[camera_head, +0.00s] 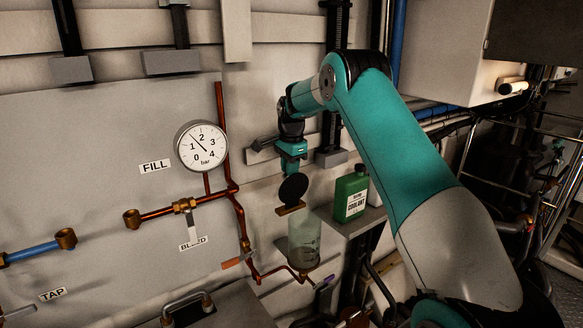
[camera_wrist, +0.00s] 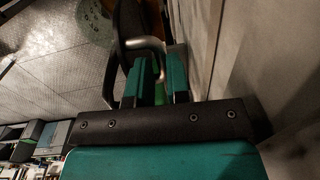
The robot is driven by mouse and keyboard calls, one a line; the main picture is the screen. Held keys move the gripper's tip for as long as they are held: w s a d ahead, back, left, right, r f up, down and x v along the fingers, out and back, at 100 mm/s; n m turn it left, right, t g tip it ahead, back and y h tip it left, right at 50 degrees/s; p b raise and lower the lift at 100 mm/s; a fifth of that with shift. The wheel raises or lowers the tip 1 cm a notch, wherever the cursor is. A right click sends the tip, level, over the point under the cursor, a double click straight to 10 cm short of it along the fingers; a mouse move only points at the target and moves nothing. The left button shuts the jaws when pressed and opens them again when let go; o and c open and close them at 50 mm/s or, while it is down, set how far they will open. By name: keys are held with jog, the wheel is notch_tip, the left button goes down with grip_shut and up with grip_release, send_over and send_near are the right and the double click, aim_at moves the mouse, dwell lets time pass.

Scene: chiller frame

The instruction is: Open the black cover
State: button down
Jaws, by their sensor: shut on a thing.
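The black cover (camera_head: 293,188) is a round disc tilted up steeply above the clear cylindrical container (camera_head: 304,240), whose top appears uncovered. A brown strip (camera_head: 290,208) lies at the container's rim, just below the disc. My gripper (camera_head: 290,172) is directly above the disc and appears to hold its upper edge; the exact contact is too small to see.
A green coolant bottle (camera_head: 351,194) stands on a shelf right of the container. A pressure gauge (camera_head: 201,146) and copper pipes (camera_head: 238,215) are on the wall panel to the left. A metal handle (camera_head: 187,304) is at the lower left. The wall is close on the right in the wrist view.

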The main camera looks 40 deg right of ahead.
jog(key=c, duration=1.2)
grip_release()
jog(key=shift+a+f, duration=0.15)
jog(key=shift+f, duration=0.8)
jog(key=shift+o, duration=0.2)
jog(key=shift+r, duration=0.25)
notch_tip(320, 180, up, 19)
jog(key=s, duration=0.1)
jog(key=shift+b, duration=0.45)
jog(key=shift+f, duration=0.1)
